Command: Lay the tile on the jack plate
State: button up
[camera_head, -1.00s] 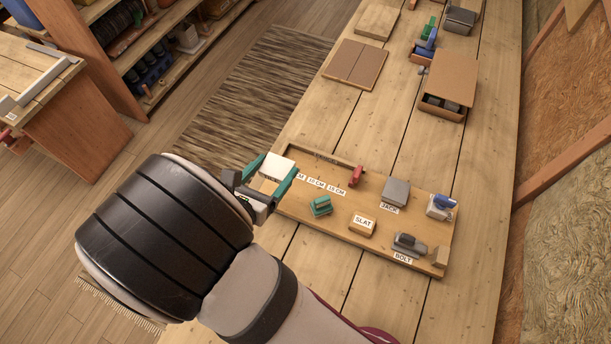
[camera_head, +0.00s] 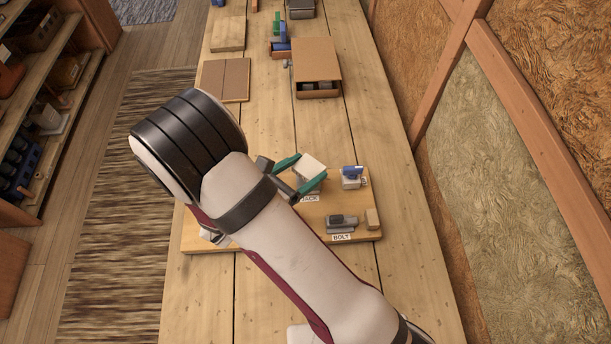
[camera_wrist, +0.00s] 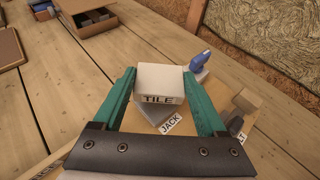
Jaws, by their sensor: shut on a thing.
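The tile (camera_wrist: 160,80) is a pale block marked TILE, held between the green fingers of my gripper (camera_wrist: 162,92). In the head view the tile (camera_head: 310,167) sits between the fingertips of my gripper (camera_head: 300,173). The grey jack plate (camera_wrist: 155,113) shows below and partly behind the tile in the wrist view, beside its JACK label (camera_wrist: 171,124). The tile covers most of the plate, and I cannot tell whether the two touch. In the head view my arm and the tile hide most of the plate.
A wooden board (camera_head: 370,236) carries the plate, a blue-topped clamp (camera_head: 351,176) just right of the tile, and a grey bolt (camera_head: 342,220) by its BOLT label. A brown box (camera_head: 316,65) stands farther back. My arm hides the board's left part.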

aim_at(304, 178)
jog(key=shift+f, duration=1.6)
jog(key=shift+f, duration=0.15)
jog(key=o, duration=1.4)
